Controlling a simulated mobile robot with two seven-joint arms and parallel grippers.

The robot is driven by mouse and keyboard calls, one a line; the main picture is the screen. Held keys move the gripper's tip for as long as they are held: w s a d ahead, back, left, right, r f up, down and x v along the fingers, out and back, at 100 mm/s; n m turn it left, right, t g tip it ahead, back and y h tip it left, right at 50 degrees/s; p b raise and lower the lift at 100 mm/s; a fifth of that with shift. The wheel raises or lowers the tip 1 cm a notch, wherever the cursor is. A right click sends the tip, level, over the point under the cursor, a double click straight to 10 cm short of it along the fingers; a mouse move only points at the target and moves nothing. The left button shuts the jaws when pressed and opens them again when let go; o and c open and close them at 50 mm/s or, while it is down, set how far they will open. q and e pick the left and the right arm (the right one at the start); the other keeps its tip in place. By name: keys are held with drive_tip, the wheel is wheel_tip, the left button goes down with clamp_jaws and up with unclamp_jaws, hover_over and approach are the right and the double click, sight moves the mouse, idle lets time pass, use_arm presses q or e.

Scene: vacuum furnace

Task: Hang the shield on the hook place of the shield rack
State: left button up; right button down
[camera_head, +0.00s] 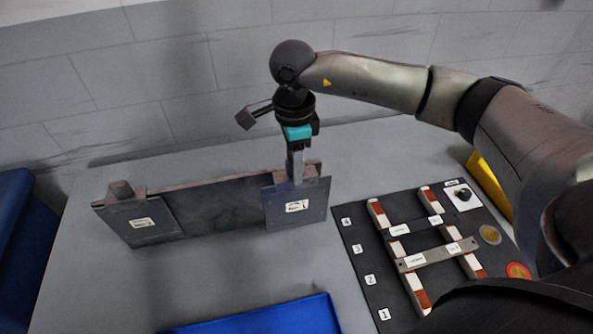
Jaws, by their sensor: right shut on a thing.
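My right gripper (297,158) points down above the right end of a wide, dark, upright panel assembly (215,203) on the grey table. It is shut on a part at the top of a dark square plate (302,206) with a white label, which looks like the shield. The jaws hide the grasped part. I cannot tell whether this plate hangs on the assembly or only stands in front of it. The assembly, apparently the shield rack, has a similar labelled plate (158,232) and a small block (121,189) at its left end. My left gripper is not in view.
A black board (356,264) with number labels lies to the right; it bears red-and-white rails and labelled crossbars. A blue tray (258,318) is at the front edge. A yellow object (489,183) stands at the right. A grey wall rises behind. Bare table surrounds the rack.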

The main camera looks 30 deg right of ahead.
drive_tip(key=shift+w+d+b, duration=0.25)
drive_tip(key=shift+w+b, duration=0.05)
drive_tip(key=shift+w, duration=0.7)
drive_tip(key=shift+w+d+b, duration=0.25)
drive_tip(key=shift+w+b, duration=0.1)
drive_tip(key=shift+w, duration=0.6)
drive_tip(key=shift+w+d+b, duration=0.25)
drive_tip(key=shift+w+b, duration=0.05)
drive_tip(key=shift+w, duration=0.7)
drive_tip(key=shift+w+f, duration=0.15)
drive_tip(key=shift+f, duration=0.05)
drive_tip(key=shift+f+b, duration=1.35)
drive_tip(key=shift+f, duration=0.1)
drive_tip(key=shift+c, duration=2.1)
unclamp_jaws()
drive_tip(key=shift+f, duration=0.1)
